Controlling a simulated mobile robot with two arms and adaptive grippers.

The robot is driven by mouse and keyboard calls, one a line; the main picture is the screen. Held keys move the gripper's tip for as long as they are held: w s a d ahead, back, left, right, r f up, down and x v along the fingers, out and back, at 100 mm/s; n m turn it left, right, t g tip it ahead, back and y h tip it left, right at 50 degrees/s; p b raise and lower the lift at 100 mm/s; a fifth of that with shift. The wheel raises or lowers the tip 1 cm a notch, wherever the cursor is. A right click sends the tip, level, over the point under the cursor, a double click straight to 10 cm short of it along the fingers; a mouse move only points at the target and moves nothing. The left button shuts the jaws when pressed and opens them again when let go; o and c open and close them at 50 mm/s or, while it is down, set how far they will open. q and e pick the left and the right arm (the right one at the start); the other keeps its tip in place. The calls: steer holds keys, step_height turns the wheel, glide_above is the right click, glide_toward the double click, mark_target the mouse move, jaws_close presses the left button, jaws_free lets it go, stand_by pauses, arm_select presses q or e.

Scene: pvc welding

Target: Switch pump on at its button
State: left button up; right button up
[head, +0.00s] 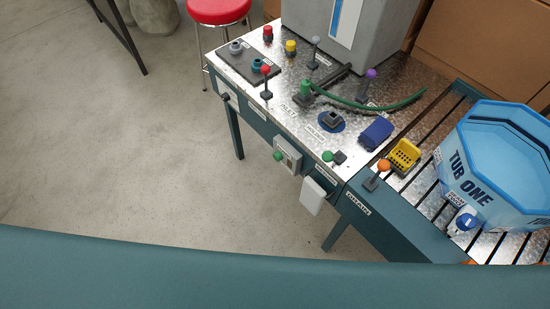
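A grey box (289,157) with a green push button (278,155) is fixed to the front side of the metal-topped workbench (240,72). A white box (312,196) hangs from the front side to its right. A green knob (327,156) and a black knob (340,158) stand near the front edge of the top. Small labels are by these controls, but I cannot read which one says pump. I cannot tell whether the button is pressed. Neither of my grippers is in view.
Red, yellow, grey and purple knobs, a green hose (385,105) and a blue cloth-like block (376,133) are on the bench. A blue tub (480,165) marked TUB ONE is on slats at right. A red stool (219,11) stands behind. Floor (110,160) at left is clear.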

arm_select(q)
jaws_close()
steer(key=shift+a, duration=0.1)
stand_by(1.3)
